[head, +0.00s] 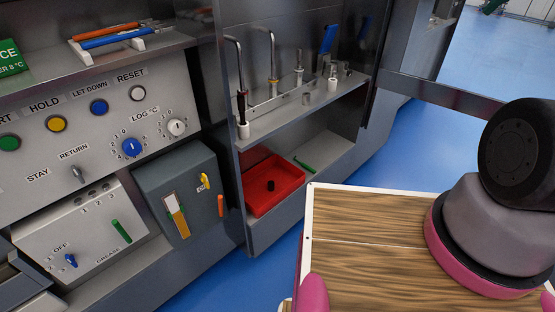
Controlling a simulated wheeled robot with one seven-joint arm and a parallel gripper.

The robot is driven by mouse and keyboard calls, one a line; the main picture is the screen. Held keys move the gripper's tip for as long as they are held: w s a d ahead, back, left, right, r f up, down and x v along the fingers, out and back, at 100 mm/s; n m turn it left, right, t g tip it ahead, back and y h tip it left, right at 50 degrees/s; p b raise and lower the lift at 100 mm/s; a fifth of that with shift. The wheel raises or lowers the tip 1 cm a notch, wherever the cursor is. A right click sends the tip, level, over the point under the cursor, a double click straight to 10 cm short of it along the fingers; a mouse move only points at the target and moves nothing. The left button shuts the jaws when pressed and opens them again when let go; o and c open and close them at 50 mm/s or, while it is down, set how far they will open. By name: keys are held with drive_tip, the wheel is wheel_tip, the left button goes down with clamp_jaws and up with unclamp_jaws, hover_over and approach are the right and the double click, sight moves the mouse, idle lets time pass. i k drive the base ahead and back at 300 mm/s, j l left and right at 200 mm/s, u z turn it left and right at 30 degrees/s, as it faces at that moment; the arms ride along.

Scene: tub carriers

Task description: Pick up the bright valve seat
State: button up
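I cannot single out a bright valve seat for certain. Small pale metal pieces stand on the metal shelf rack: one upright piece (299,72) at the middle and a short white-and-silver piece (332,82) to its right. A small dark cylinder (271,186) lies in the red tray (262,208) below. Part of my arm (485,225) shows at the right, grey and black with a pink ring. My gripper's fingertips cannot be made out in this view, and nothing held is visible.
A wood-grained board (370,240) with a white edge fills the lower right. Curved metal pipes (272,55) and a blue-handled tool (328,40) stand along the shelf. A control panel (100,125) and grey box (180,190) lie left. Blue floor (215,280) is clear between.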

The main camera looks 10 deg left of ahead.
sight(306, 96)
drive_tip(key=i+j, duration=0.1)
drive_tip(key=j, duration=0.2)
drive_tip(key=i+j, duration=0.15)
drive_tip(key=j, duration=0.2)
drive_tip(key=i+j+z, duration=0.1)
drive_tip(key=j, duration=0.2)
drive_tip(key=i+j, duration=0.1)
drive_tip(key=j, duration=0.25)
